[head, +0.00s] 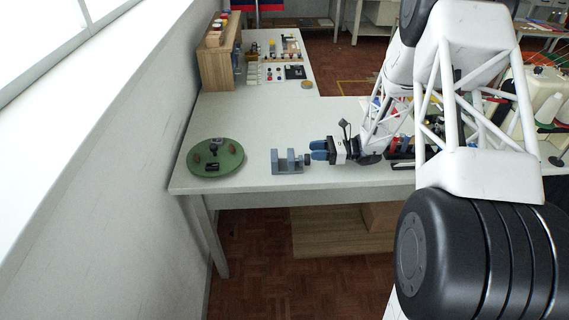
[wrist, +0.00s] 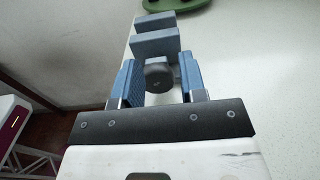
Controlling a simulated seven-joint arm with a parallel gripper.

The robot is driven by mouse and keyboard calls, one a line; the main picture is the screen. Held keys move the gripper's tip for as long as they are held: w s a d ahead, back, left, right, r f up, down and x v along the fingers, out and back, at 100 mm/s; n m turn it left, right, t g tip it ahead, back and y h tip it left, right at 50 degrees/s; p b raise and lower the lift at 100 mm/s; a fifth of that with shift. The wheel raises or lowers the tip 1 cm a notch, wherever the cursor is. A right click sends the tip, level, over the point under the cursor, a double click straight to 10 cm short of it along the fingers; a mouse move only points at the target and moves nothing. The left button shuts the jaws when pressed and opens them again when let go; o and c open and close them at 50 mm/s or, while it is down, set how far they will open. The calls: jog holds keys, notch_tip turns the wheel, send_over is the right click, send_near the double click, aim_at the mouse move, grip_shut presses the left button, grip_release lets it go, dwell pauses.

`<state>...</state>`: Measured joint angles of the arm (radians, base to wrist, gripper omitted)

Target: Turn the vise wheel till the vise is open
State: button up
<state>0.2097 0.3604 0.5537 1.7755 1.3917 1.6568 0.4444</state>
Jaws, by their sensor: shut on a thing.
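A small blue-grey vise (head: 290,167) sits on the pale table, left of my gripper (head: 315,152). In the wrist view its two upright jaw blocks stand one behind the other, the nearer jaw (wrist: 155,44) and the farther jaw (wrist: 155,22), with a gap between them. The dark round vise wheel (wrist: 159,78) is on the near side, between the two blue fingers of my gripper (wrist: 159,68). My gripper is shut on the wheel. The fingers hide the wheel's sides, and in the head view they hide most of it.
A round green plate (head: 228,166) with small parts on it lies left of the vise. The table (head: 240,118) is bare behind the vise. A wooden rack (head: 216,65) and small items stand at the back. Thread cones (head: 548,108) are at the right.

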jog(key=shift+w+a+r, duration=0.15)
jog(key=shift+a+r, duration=0.1)
jog(key=shift+a, duration=0.4)
jog(key=shift+w+r, duration=0.15)
jog(key=shift+r, duration=0.3)
jog(key=shift+c, duration=0.2)
jog(key=shift+r, duration=0.1)
grip_shut()
jog(key=shift+d+f, duration=0.2)
jog(key=shift+d, duration=0.4)
jog(key=shift+s+d+f, duration=0.1)
jog(key=shift+d+f, duration=0.05)
jog(key=shift+d, duration=1.1)
jog(key=shift+s+d+f, duration=0.1)
jog(key=shift+d, duration=1.15)
jog(key=shift+s+d+f, duration=0.2)
jog(key=shift+s+d, duration=0.05)
jog(key=shift+s, duration=0.25)
jog(key=shift+s+d+f, duration=0.15)
jog(key=shift+s+d, duration=0.1)
jog(key=shift+s, duration=0.2)
